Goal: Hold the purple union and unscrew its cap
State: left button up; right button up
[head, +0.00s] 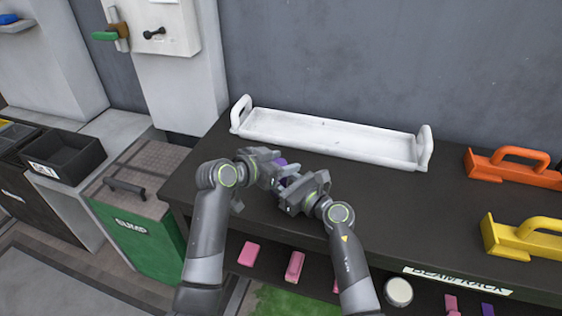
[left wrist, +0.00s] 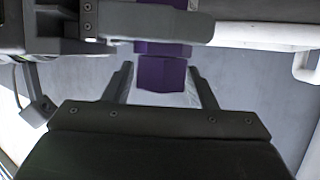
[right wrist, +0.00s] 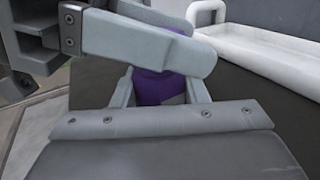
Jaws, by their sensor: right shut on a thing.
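The purple union (head: 281,162) is held above the dark bench, mostly hidden between my two grippers. My right gripper (head: 293,183) is shut on it; in the right wrist view the purple body (right wrist: 160,88) fills the space between the fingers. My left gripper (head: 270,170) is close beside the right one. In the left wrist view its fingers stand either side of a purple faceted end (left wrist: 162,73), with narrow gaps showing, so it looks open around that end. I cannot tell where the cap meets the body.
A white tray with handles (head: 330,137) lies along the back of the bench (head: 400,215). Orange (head: 515,167) and yellow (head: 520,240) handled blocks stand at the right. Pink pieces (head: 295,266) lie on a lower shelf. A green bin (head: 140,225) stands at the left.

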aim_at(282, 162)
pick_arm(q)
jog(key=c, duration=0.7)
jog(key=o, duration=1)
jog(key=shift+c, duration=0.2)
jog(key=shift+o, duration=0.5)
jog(key=shift+r, duration=2)
jog(key=m+g+h, duration=0.2)
jog(key=shift+m+g, duration=0.3)
jog(key=shift+m, duration=0.1)
jog(key=m+g+h, duration=0.1)
jog(key=m+g, duration=0.2)
jog(key=g, duration=0.1)
jog(key=shift+s+m+h, duration=0.1)
jog(key=shift+m+h, duration=0.2)
